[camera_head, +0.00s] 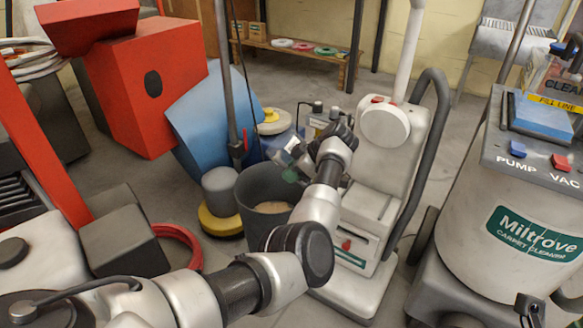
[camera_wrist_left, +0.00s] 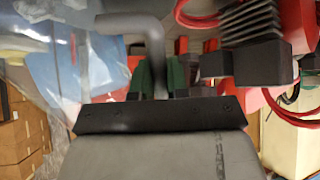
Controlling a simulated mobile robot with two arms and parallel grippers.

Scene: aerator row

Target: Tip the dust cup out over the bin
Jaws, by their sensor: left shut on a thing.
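The dark grey bin (camera_head: 250,200) stands open on the floor at the centre of the head view, with some beige matter inside. My left gripper (camera_head: 292,172) is above the bin's right rim, partly hidden by my own wrist. It is shut on the dust cup (camera_head: 283,157), which looks small, clear and grey there. In the left wrist view, the green pads of my left gripper (camera_wrist_left: 160,76) close around the grey bent handle of the dust cup (camera_wrist_left: 147,38). Clear plastic shows around it. The cup's tilt and contents cannot be made out. My right gripper is out of view.
A pale upright vacuum (camera_head: 365,205) stands close to the right of the bin. A yellow-based floor machine (camera_head: 220,222) and a blue body (camera_head: 205,120) are close on the left. A Miltrove carpet cleaner (camera_head: 525,215) is at far right. Open floor lies behind.

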